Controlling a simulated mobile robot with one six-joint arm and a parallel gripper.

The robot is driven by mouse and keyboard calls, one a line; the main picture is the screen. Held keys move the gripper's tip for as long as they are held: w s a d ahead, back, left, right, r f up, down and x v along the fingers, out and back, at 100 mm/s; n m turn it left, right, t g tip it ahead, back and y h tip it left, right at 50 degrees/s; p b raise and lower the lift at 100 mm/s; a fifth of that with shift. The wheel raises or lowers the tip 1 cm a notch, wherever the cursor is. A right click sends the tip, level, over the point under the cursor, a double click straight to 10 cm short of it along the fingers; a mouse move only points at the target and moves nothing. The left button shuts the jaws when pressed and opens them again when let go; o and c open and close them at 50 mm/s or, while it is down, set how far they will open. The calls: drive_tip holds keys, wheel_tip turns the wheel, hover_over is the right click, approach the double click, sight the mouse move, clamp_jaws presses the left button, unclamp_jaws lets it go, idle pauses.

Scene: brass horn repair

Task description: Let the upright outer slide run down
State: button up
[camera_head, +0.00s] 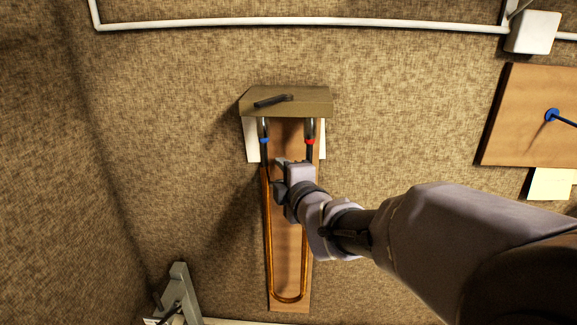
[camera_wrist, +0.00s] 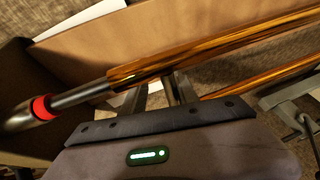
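The brass outer slide (camera_head: 268,235) hangs upright as a long U, its bend at the bottom. Its two legs meet dark inner tubes, the left with a blue ring (camera_head: 264,141), the right with a red ring (camera_head: 310,142). My gripper (camera_head: 277,175) is near the top of the slide, its body covering part of the right leg. Its fingers stand apart, spaced along the slide. In the wrist view, the fingers (camera_wrist: 162,92) show gapped below the near brass leg (camera_wrist: 220,45), which hides their tips; contact is unclear. The red ring (camera_wrist: 41,108) is at left.
A block (camera_head: 315,103) with a dark tool (camera_head: 272,101) on top holds the tubes above. A wooden board (camera_head: 289,230) stands behind the slide. A grey bracket (camera_head: 180,290) is at lower left. The wall left of the slide is clear.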

drive_tip(key=shift+s, duration=0.15)
drive_tip(key=b+v, duration=0.1)
drive_tip(key=v, duration=1.6)
drive_tip(key=shift+r, duration=0.2)
